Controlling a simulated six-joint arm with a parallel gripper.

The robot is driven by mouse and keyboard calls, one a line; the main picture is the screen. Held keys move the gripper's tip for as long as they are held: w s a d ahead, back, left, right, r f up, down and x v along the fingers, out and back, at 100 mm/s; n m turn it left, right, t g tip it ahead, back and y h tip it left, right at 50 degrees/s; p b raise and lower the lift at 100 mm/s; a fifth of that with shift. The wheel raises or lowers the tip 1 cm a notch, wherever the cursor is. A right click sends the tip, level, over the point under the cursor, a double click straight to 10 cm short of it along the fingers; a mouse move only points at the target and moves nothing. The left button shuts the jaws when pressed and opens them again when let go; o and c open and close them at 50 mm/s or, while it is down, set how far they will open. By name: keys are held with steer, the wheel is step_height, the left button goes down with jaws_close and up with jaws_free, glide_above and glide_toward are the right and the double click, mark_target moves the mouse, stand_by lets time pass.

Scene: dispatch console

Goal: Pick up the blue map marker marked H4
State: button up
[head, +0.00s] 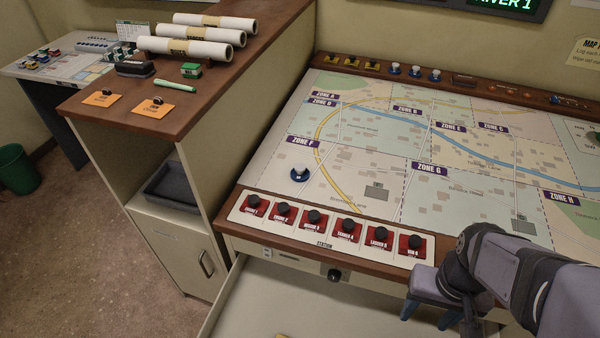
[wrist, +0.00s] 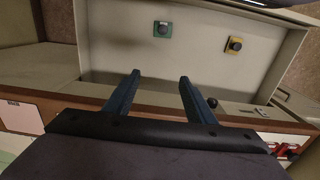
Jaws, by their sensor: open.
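My gripper (head: 438,316) is low in front of the table's front edge, over the open drawer, right of and apart from the Zone F marker. It is open and empty. In the wrist view my gripper (wrist: 160,77) has its fingers spread, and no blue marker shows there.
The open drawer (head: 270,300) juts out below the table; the wrist view shows a green tile (wrist: 162,30) and a yellow tile (wrist: 233,47) in it. Red knobbed tiles (head: 314,220) line the front edge. A brown-topped cabinet (head: 215,85) with rolled maps stands left.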

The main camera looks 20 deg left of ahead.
steer(key=w+a+r+n+t+h+b, duration=0.1)
steer(key=w+r+n+t+h+b, duration=0.15)
steer(key=w+n, duration=0.85)
steer(key=n+t+y+b, duration=0.2)
steer(key=n+t+b, duration=0.65)
steer(key=n, duration=1.65)
glide_above(299, 169)
steer(key=s+p, duration=0.1)
steer(key=s, duration=0.5)
steer(key=t, duration=0.2)
steer(key=shift+y, duration=0.25)
step_height(299, 169, down, 5)
steer(key=shift+w+d+f, duration=0.1)
steer(key=shift+w, duration=0.05)
steer(key=shift+f, duration=0.15)
steer(key=shift+p+x, duration=1.4)
steer(key=shift+x, duration=2.25)
steer(key=shift+c, duration=0.6)
